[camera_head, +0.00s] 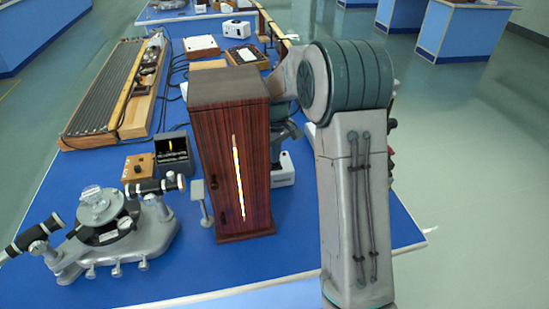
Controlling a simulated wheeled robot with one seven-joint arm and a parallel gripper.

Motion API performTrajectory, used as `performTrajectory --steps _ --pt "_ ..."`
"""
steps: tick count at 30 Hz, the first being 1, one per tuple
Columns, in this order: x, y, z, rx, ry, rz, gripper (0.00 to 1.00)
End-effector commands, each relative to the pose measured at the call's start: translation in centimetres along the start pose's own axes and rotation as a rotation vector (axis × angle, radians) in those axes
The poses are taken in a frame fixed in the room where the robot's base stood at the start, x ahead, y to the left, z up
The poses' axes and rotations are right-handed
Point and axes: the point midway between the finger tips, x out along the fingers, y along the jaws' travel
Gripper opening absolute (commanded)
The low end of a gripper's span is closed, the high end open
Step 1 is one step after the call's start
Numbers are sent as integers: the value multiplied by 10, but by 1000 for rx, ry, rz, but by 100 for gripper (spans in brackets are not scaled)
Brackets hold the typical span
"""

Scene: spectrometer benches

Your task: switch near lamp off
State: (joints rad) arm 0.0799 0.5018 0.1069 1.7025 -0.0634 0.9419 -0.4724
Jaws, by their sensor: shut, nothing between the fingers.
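The near lamp appears to be the tall reddish-brown wooden housing (228,165) standing upright on the blue bench. A bright, whitish-yellow vertical slit glows in its front face, so it is lit. I cannot make out a switch on its visible faces. My arm rises at the right, bends at the top and reaches behind the right side of the housing. My gripper is hidden there, so its fingers and any contact with the lamp do not show.
A spectrometer (105,225) with telescope tubes stands at the left front. A small wooden box (138,170) and a black box with a yellow glow (173,152) are behind it. A long ribbed apparatus (110,90) lies farther back. The bench's front right is clear.

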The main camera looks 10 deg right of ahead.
Motion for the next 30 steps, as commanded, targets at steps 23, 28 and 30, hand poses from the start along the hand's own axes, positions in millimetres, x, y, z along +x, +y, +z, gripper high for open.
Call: performTrajectory --steps 23,28,30 --pt "-62 0 0 0 1 0 0" --pt "-61 0 0 0 1 0 0" --pt "-60 0 0 0 1 0 0"
